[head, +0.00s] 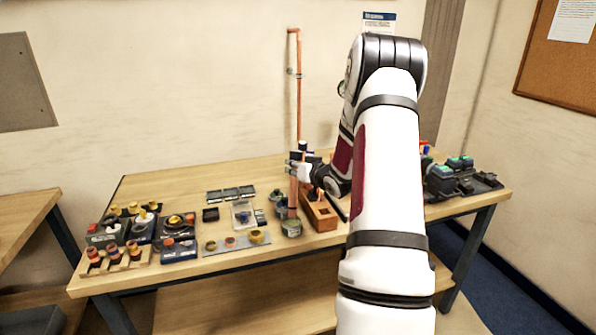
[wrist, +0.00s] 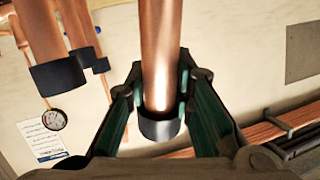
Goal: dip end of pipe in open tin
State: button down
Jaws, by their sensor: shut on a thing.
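My gripper (head: 300,172) is shut on a copper pipe (head: 293,195), which stands nearly upright over the front middle of the bench. In the wrist view my gripper's fingers (wrist: 162,82) press on both sides of the pipe (wrist: 161,45), with a dark band (wrist: 159,127) around it. A small round tin (head: 291,229) stands at the pipe's lower end; another tin-like container (head: 281,210) is just behind it. I cannot tell whether the pipe's end is inside the tin or just above it.
A wooden block with openings (head: 321,218) stands close right of the pipe. Fittings and small trays (head: 128,228) crowd the left of the bench (head: 160,183). Green-topped devices (head: 455,164) sit at the right. A tall copper pipe (head: 298,90) with a gauge (wrist: 54,120) runs up the wall.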

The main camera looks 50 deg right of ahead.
aim_at(296, 156)
jog(key=shift+r+p, duration=1.1)
jog(key=shift+r, duration=0.95)
